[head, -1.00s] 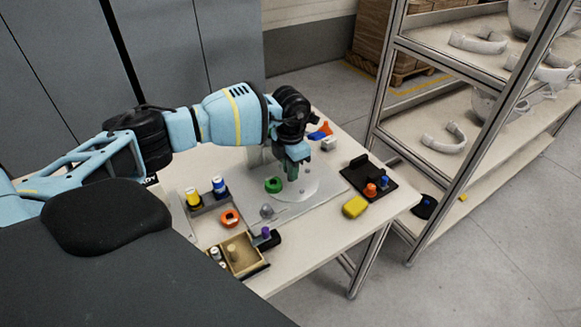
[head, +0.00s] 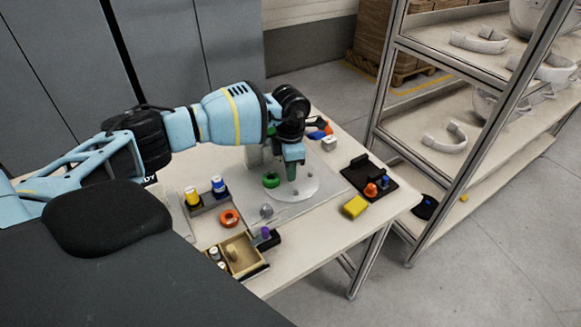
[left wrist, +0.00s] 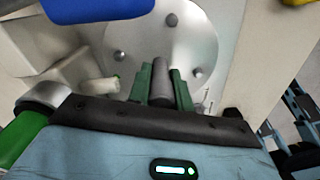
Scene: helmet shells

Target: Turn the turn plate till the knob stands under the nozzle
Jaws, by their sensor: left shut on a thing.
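The turn plate (head: 302,188) is a pale round disc with small grey studs, on a grey base on the table. It also shows in the left wrist view (left wrist: 188,47). My left gripper (head: 291,176) points down over the plate. In the left wrist view its green fingers (left wrist: 161,88) are shut on the knob (left wrist: 161,76), a grey upright cylinder. In the head view the fingers hide the knob. I cannot clearly make out the nozzle; a grey upright body (head: 257,156) stands behind the plate, partly behind my arm. My right gripper is not in view.
An open wooden box (head: 240,255) and an orange ring (head: 229,217) are in front. A metal shelf stands at right.

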